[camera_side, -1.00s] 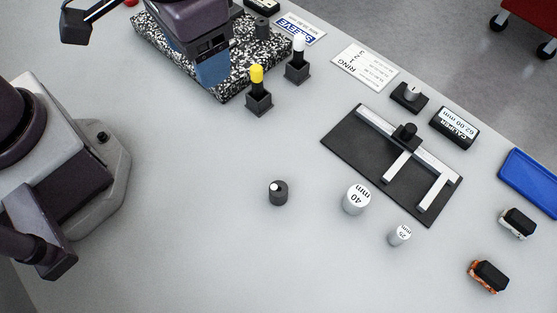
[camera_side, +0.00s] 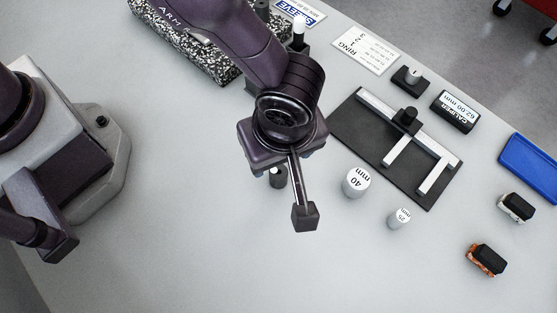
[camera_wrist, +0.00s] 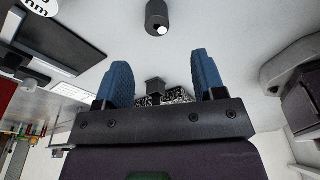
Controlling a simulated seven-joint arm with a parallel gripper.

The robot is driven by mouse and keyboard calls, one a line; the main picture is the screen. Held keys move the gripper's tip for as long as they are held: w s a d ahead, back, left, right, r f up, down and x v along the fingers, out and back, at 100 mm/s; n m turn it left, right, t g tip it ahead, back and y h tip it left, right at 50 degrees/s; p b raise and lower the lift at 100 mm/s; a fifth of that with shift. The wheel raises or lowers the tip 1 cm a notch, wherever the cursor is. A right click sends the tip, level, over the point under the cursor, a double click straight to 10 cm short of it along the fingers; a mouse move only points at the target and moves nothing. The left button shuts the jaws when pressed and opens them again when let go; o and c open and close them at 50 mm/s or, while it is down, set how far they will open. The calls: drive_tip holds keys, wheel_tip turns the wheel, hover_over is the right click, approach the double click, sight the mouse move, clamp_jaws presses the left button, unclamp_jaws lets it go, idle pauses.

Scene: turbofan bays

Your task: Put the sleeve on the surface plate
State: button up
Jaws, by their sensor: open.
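The sleeve appears to be a short dark grey cylinder with a white spot (camera_side: 278,181). It stands on the bench, partly hidden by my arm in the side view. In the wrist view the sleeve (camera_wrist: 156,14) is at the top edge, beyond the fingertips and between their lines. My gripper (camera_wrist: 160,60) is open and empty, its two blue fingers apart. In the side view my wrist hides the fingers. The black-and-white speckled surface plate (camera_side: 196,48) is at the upper left, partly covered by my arm. It also shows between the fingers in the wrist view (camera_wrist: 176,97).
White cylinders marked 40 mm (camera_side: 356,182) and 25 mm (camera_side: 399,218) stand right of the sleeve. A dark caliper fixture (camera_side: 375,142) lies behind them. A white-topped post (camera_side: 299,32) is near the plate. The front of the bench is clear.

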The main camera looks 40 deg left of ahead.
sight(279, 172)
drive_tip(key=f, duration=0.4)
drive_tip(key=shift+w+a+f, duration=0.15)
drive_tip(key=shift+a+f, duration=0.05)
drive_tip(key=shift+a, duration=0.1)
wheel_tip(279, 172, down, 5)
drive_tip(key=shift+w+f, duration=0.1)
drive_tip(key=shift+w, duration=0.05)
clamp_jaws()
drive_tip(key=shift+r, duration=0.2)
